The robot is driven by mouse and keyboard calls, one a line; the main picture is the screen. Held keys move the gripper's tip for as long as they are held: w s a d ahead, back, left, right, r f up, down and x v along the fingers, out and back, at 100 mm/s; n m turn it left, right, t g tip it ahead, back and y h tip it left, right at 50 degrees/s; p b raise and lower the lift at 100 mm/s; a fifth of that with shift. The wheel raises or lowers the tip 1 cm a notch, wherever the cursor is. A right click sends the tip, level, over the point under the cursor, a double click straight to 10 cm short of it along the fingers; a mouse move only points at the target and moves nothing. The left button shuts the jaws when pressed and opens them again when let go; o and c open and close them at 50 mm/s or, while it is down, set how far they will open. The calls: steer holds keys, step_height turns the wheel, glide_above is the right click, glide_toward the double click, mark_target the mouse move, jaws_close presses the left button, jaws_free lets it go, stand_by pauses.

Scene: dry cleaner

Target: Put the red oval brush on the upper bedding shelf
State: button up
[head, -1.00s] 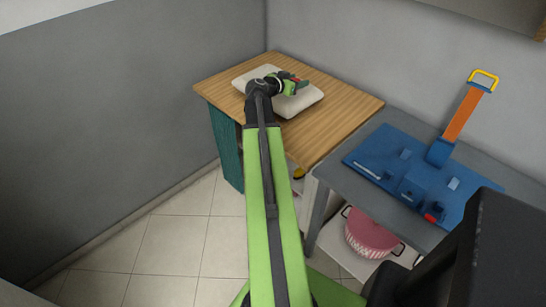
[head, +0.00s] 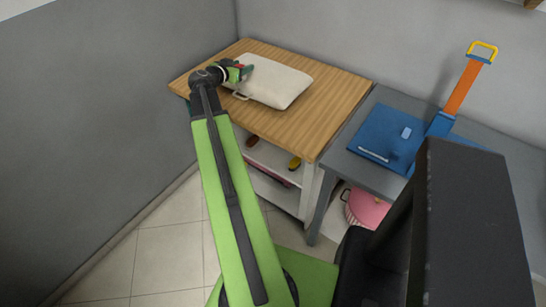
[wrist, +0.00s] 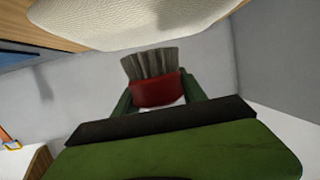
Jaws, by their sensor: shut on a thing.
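My gripper (head: 246,71) is shut on the red brush over the wooden top, by the left end of a pale cushion-like bundle (head: 275,82). In the wrist view the red brush (wrist: 156,89) sits between the green fingers, its grey bristles (wrist: 150,62) pointing away from the gripper. In the head view the brush is mostly hidden by the gripper. The shelf unit (head: 325,120) has a wooden top and white shelves below. Its upper inner shelf (head: 272,157) shows at the open front, partly behind my arm.
A dark red item (head: 252,141) and a yellow-brown item (head: 295,163) lie on the upper inner shelf. Grey walls close the left and back.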

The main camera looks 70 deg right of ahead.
steer(key=w+a+f+n+t+b, duration=0.1)
steer(key=w+a+f+b, duration=0.3)
steer(key=f+b, duration=0.35)
steer(key=w+a+f+t+b, duration=0.1)
steer(key=w+a+f+b, duration=0.25)
steer(key=f+b, duration=0.4)
steer(key=w+a+f+n+t+b, duration=0.1)
steer(key=w+a+f+b, duration=0.2)
steer(key=a+f+b, duration=0.4)
steer(key=s+d+f+m+g+b, duration=0.1)
steer(key=s+d+f+b, duration=0.1)
steer(key=s+f+b, duration=0.3)
steer(key=s+d+f+m+g+b, duration=0.1)
steer(key=s+f+b, duration=0.4)
steer(key=f+b, duration=0.6)
steer(key=s+d+f+m+g+b, duration=0.1)
steer(key=s+d+f+g+b, duration=0.1)
steer(key=s+d+f+b, duration=0.3)
step_height(320, 180, down, 5)
steer(key=s+b, duration=0.1)
steer(key=b, duration=0.2)
steer(key=shift+d+f+g, duration=0.15)
steer(key=shift+g, duration=0.25)
steer(key=shift+s, duration=0.1)
